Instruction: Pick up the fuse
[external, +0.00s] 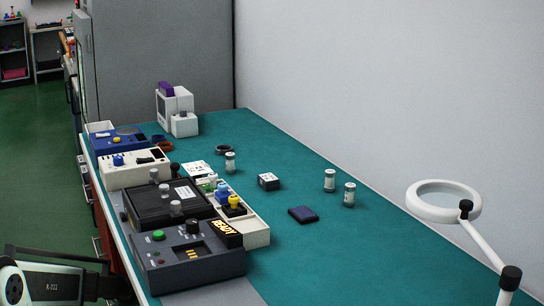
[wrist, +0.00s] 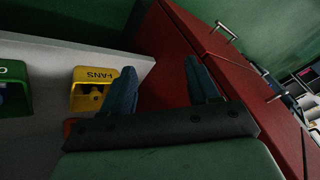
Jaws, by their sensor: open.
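My gripper (wrist: 160,66) is open in the wrist view, with its two blue-grey fingers apart and nothing between them. It is away from the bench top, facing a red drawer cabinet. In the external view, three small upright cylinders with pale bands stand on the green bench mat: one cylinder (external: 230,162) near the middle, another cylinder (external: 329,180) and a third cylinder (external: 349,195) close together at the right. They may be fuses, but I cannot tell for sure. No fuse shows in the wrist view.
A dark blue flat block (external: 303,214) and a small black-and-white box (external: 268,181) lie on the mat (external: 310,260). Several instruments line its left side, including a grey READY unit (external: 190,262). A magnifier lamp (external: 443,202) stands right. A yellow FANS bin (wrist: 88,90) sits beside the red cabinet (wrist: 235,75).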

